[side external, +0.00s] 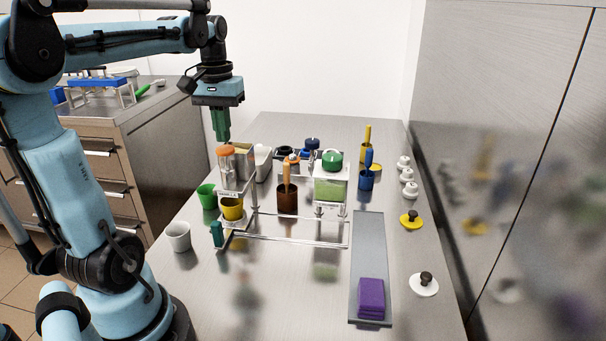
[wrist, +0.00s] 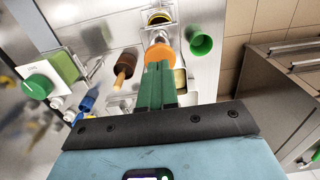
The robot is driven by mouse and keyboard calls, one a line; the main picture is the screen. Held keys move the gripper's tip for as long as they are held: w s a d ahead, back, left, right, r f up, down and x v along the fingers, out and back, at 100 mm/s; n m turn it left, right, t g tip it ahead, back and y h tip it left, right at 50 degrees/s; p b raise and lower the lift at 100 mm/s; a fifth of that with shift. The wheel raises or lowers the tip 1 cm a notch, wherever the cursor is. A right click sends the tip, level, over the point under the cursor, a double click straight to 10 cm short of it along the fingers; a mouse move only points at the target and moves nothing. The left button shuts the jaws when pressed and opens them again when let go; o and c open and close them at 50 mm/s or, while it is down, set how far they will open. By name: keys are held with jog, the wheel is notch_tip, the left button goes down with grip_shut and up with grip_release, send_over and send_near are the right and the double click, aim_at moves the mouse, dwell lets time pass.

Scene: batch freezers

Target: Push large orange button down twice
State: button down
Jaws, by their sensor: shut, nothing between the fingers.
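The large orange button (side external: 225,150) tops a clear-and-metal dispenser near the left end of the rack. My gripper (side external: 222,138) has green fingers that are shut, pointing down just above the button. In the wrist view the orange button (wrist: 159,53) lies beyond the shut fingertips (wrist: 158,66), which cover part of it. I cannot tell whether the fingertips touch it. A large green button (side external: 332,158) tops another dispenser, holding green contents, to the right; it also shows in the wrist view (wrist: 37,87).
A yellow cup (side external: 232,209), a green cup (side external: 207,197) and a white cup (side external: 178,237) stand at the left. A brown cup (side external: 287,200) with an orange-handled tool is between the dispensers. A grey board (side external: 369,245) carries purple blocks.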

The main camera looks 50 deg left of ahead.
aim_at(225, 148)
jog(key=shift+f, duration=0.2)
dwell(0.4)
jog(key=shift+f, duration=1.65)
jog(key=shift+r, duration=1.85)
